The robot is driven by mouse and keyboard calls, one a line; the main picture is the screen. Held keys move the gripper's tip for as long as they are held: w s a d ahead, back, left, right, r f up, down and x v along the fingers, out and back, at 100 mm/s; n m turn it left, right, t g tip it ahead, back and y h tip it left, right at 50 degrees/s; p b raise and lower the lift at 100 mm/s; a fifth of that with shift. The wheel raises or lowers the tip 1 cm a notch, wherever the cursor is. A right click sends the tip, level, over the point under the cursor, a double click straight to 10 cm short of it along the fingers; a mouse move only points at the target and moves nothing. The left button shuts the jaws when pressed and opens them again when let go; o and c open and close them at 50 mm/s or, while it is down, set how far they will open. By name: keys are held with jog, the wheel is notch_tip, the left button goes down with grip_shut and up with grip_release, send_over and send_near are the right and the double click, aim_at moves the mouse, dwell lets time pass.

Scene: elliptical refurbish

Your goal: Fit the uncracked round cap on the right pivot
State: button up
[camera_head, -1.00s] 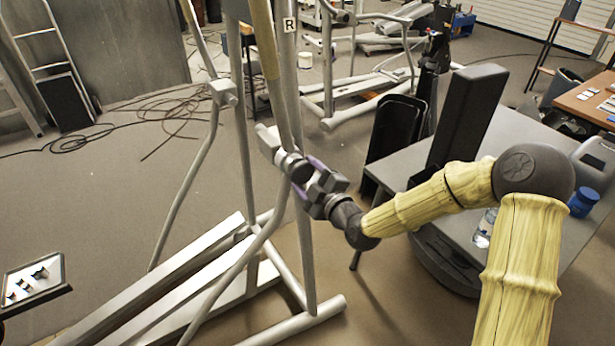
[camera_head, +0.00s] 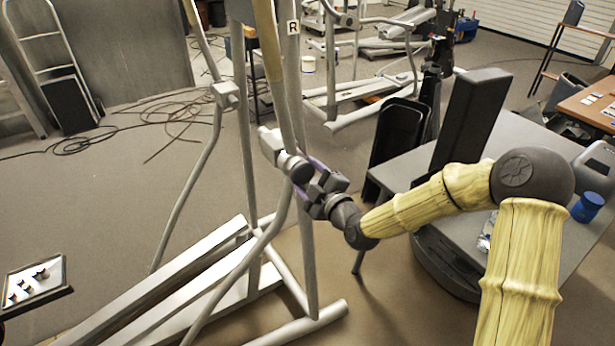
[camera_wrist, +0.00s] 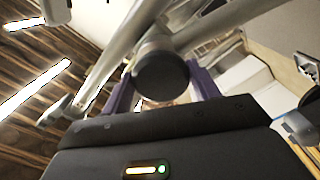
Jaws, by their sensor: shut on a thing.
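The right pivot (camera_head: 272,146) is a grey joint on the elliptical's upright marked "R" (camera_head: 293,27). My gripper (camera_head: 303,176) is at this pivot, its purple fingers on either side of a dark round cap. In the wrist view, my gripper (camera_wrist: 162,88) is shut on the dark round cap (camera_wrist: 161,76), with one purple finger on each side. The cap's flat face is towards the camera, in line with the grey pivot tube behind it. Whether it is fully seated cannot be told. No crack shows on the visible face, which is dark and small.
A tray (camera_head: 58,274) with several small dark parts is at the lower left. A grey table (camera_head: 530,150) with a black upright block (camera_head: 470,115) and a blue tub (camera_head: 587,207) stands to the right. The elliptical's rails (camera_head: 170,275) cross the lower left. Cables (camera_head: 180,112) lie on the floor behind.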

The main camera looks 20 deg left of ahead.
jog(key=shift+w+a, duration=0.3)
jog(key=shift+a, duration=0.05)
dwell(1.0)
jog(key=o, duration=1.4)
jog(key=shift+d, duration=0.1)
jog(key=b+v, duration=1.2)
jog(key=v, duration=0.5)
jog(key=shift+s, duration=0.15)
